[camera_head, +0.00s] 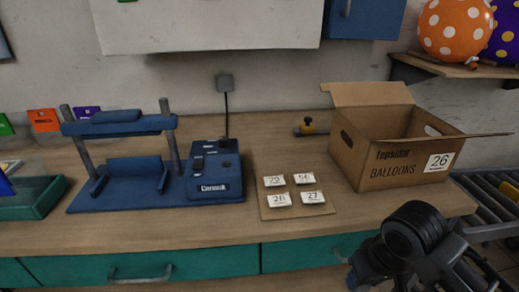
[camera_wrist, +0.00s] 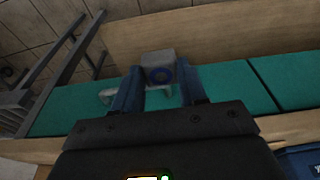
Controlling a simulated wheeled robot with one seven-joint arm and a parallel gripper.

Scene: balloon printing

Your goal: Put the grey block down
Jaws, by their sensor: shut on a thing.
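In the wrist view my gripper (camera_wrist: 160,80) is shut on the grey block (camera_wrist: 159,66), which sits between its two blue fingers. The block has a dark blue round mark on the side facing the camera. It shows against the wooden worktop and green drawer fronts; no support is visible under it. In the head view my dark arm is at the lower right, in front of the table edge, and the block cannot be made out there.
On the wooden table (camera_head: 265,140) stand a blue press (camera_head: 120,190), a blue control box (camera_head: 213,170), a tan board (camera_head: 297,208) with several numbered white tags, and an open cardboard box (camera_head: 395,160) marked 26. A green tray (camera_head: 35,205) is at left. Rollers (camera_head: 500,195) are at right.

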